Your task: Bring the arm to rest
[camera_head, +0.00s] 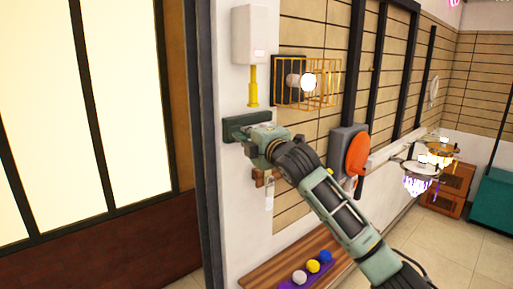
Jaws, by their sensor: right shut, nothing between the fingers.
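My right arm (340,205) reaches in from the lower right, extended up and left toward the white wall. My right gripper (243,132) is at its far end, shut and empty, in front of a dark green wall plate (238,120). The gripper overlaps the lower part of the plate in the picture; I cannot tell whether they touch. My left gripper is out of view.
A white box (255,33) with a yellow handle (253,88) hangs above the plate. A wire cage (310,94) with a lit bulb and a grey box with an orange lever (357,154) are right of it. A wooden shelf (262,279) holds several coloured balls.

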